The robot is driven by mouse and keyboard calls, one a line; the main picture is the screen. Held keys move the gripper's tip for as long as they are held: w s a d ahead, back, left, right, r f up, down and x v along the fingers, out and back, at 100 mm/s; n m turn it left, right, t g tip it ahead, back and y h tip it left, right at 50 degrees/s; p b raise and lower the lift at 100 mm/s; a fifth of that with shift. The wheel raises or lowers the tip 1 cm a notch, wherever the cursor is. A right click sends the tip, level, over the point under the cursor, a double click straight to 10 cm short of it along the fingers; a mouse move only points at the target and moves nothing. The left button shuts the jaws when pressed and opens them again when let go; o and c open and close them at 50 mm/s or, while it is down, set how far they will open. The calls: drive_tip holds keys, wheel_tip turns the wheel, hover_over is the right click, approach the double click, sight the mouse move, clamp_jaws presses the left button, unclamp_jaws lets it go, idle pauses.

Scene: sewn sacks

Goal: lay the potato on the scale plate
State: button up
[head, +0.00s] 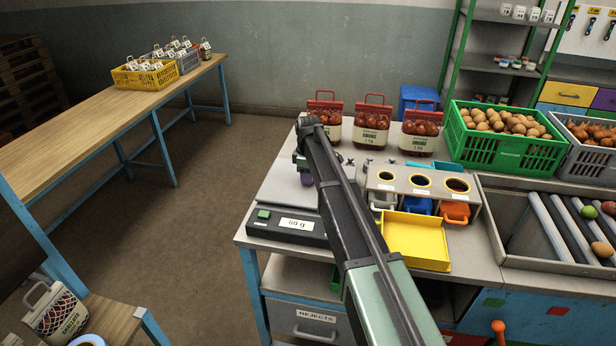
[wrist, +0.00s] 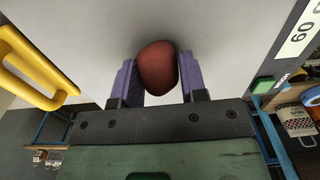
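The potato (wrist: 157,65), reddish-brown and oval, sits between the two purple finger pads of my gripper (wrist: 158,78) in the wrist view. The pads meet its sides with no clear gap. The pale scale plate (wrist: 220,25) fills the background right behind it; whether the potato touches the plate cannot be told. In the head view, my gripper (head: 307,176) is low over the scale plate (head: 283,190), and my arm hides the potato. The scale display (head: 297,224) reads 60 g.
A yellow tray (head: 416,240) and a grey stand with round holes (head: 420,182) are right of the scale. Red-topped sacks (head: 371,125) stand behind. A green crate (head: 501,150) of potatoes and a roller chute (head: 570,225) are further right.

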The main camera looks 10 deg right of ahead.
drive_tip(key=o, duration=0.4)
drive_tip(key=shift+c, duration=0.2)
drive_tip(key=shift+r, duration=0.1)
